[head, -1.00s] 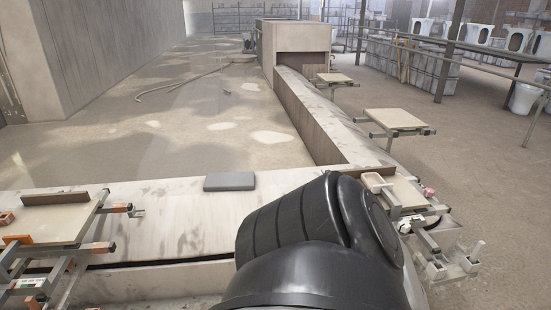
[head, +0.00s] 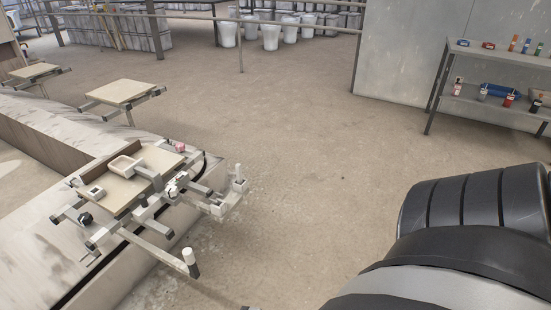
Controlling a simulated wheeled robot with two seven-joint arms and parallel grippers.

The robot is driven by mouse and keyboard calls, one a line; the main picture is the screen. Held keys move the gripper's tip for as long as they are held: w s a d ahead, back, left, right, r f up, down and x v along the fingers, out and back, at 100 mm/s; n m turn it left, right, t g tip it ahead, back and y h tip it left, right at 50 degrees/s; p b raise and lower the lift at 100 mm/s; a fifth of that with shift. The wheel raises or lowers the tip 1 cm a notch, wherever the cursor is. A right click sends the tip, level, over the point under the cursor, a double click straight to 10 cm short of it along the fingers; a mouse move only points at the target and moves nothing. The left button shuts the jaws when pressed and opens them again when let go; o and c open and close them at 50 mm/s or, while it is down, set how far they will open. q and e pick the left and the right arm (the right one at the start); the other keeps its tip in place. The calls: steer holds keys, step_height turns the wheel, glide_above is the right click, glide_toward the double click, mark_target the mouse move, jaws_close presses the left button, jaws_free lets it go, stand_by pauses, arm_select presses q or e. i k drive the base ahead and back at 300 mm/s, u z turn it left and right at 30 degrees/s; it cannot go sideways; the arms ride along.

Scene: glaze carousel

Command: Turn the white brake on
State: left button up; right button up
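A carousel station with a square beige board (head: 118,192) stands at left centre in the head view. A bar with an upright white-capped handle (head: 189,257) sticks out from its near side. A white round fitting (head: 172,188) sits at the board's right edge, and a pale upright fixture (head: 238,180) stands farther right. I cannot tell for certain which of these is the white brake, or its setting. Neither gripper is in view. A black link of my own arm fills the lower right, clear of the station.
A white tray (head: 124,167) and a pink item (head: 181,147) lie on the station. Another board (head: 123,92) stands behind it on the track. A shelf rack with bottles (head: 490,100) stands at the right by a grey wall panel (head: 405,50). The floor between is clear.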

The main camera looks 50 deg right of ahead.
mark_target(188, 253)
steer(key=z, duration=0.85)
steer(key=k, duration=0.65)
steer(key=u, duration=0.55)
steer(key=i, duration=1.65)
steer(key=z, duration=0.55)
